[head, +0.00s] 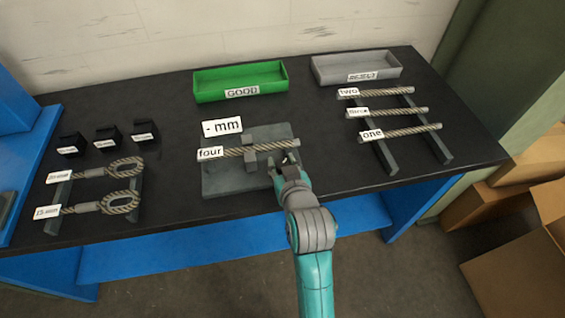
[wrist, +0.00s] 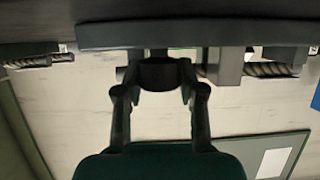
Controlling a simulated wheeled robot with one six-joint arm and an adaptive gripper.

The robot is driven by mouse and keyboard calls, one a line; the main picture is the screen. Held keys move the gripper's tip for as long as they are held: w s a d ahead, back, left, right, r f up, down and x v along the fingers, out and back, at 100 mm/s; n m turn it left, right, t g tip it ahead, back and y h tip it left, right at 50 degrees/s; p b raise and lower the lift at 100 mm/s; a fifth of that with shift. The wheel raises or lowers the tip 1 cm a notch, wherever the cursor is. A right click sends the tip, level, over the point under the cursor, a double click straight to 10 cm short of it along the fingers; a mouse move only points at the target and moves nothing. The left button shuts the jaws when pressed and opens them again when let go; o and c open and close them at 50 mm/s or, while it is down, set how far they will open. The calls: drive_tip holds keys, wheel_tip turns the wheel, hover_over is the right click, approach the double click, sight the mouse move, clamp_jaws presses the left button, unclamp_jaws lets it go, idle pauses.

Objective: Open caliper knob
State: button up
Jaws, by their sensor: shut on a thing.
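The caliper (head: 249,153) is a grey upright fixture on a dark grey plate (head: 238,183) near the table's middle. A rope piece labelled "four" (head: 232,152) passes through it, lying roughly level. The display sign reads "- mm" (head: 222,127). My gripper (head: 280,166) is at the right side of the plate, just in front of the rope's right end. In the wrist view, which is upside down, my gripper (wrist: 158,78) is shut on a dark round knob (wrist: 157,74). The caliper block (wrist: 226,66) and rope (wrist: 268,69) show beside it. The knob is mostly hidden in the head view.
A green tray labelled GOOD (head: 240,80) and a grey tray (head: 356,66) stand at the back. A rack (head: 435,141) at right holds ropes labelled two, three and one. Looped ropes (head: 121,200) and small black blocks (head: 107,140) are at left.

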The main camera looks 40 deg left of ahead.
drive_tip(key=shift+n+g+y, duration=0.4)
drive_tip(key=shift+n+g, duration=0.1)
drive_tip(key=o, duration=1.2)
drive_tip(key=shift+c, duration=0.2)
drive_tip(key=v, duration=1.2)
